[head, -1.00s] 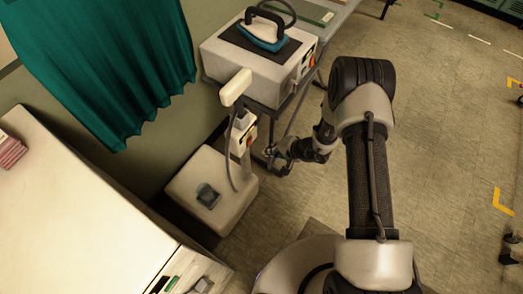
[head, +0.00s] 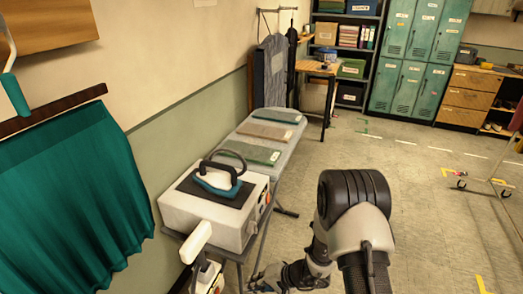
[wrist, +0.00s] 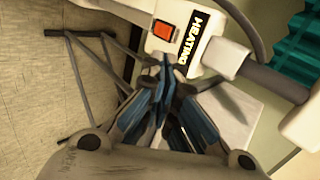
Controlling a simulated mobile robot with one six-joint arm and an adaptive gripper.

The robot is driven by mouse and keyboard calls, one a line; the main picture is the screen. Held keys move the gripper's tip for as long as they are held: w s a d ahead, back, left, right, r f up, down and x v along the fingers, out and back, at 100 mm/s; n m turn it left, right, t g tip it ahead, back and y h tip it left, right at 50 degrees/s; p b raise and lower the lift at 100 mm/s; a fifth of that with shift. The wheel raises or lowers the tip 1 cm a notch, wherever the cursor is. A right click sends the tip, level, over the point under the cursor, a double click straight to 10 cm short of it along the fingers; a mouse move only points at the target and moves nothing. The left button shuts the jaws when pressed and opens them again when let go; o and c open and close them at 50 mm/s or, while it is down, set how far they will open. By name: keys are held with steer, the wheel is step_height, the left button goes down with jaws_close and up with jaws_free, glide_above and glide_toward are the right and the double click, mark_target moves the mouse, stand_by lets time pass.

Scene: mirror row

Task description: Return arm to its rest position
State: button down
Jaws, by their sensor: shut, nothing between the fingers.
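My arm (head: 352,215) rises at the lower middle of the head view and bends down toward the left. My gripper (wrist: 165,85) is shut and empty in the wrist view, its blue-grey fingers close together. In the head view only part of it shows, at the bottom edge. In the wrist view the fingertips appear just in front of a pale unit with a lit orange-red switch (wrist: 164,30) and a "HEATING" label (wrist: 193,37). I cannot tell whether they touch it.
An iron (head: 217,184) rests on a pale boxy station (head: 190,211) left of my arm. A padded board (head: 283,132) with folded cloths lies behind it. A teal curtain (head: 70,200) hangs at left. The floor (head: 420,200) to the right is mostly clear.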

steer(key=s+d+r+n+g, duration=0.15)
steer(key=s+r, duration=0.25)
steer(key=r, duration=0.9)
steer(key=s+r+n, duration=0.3)
steer(key=s+r, duration=0.1)
steer(key=r, duration=0.9)
steer(key=s+d+r+t+h, duration=0.1)
steer(key=s+d+r+h, duration=0.3)
steer(key=s+d, duration=0.3)
steer(key=s+d+r+m+t+h, duration=0.1)
steer(key=s+d+r+t+h, duration=0.1)
steer(key=s+d+r+h, duration=0.2)
steer(key=s+d+r, duration=0.3)
steer(key=s+d, duration=0.1)
steer(key=s, duration=0.1)
steer(key=shift+s+d+h, duration=0.15)
steer(key=shift+h, duration=0.25)
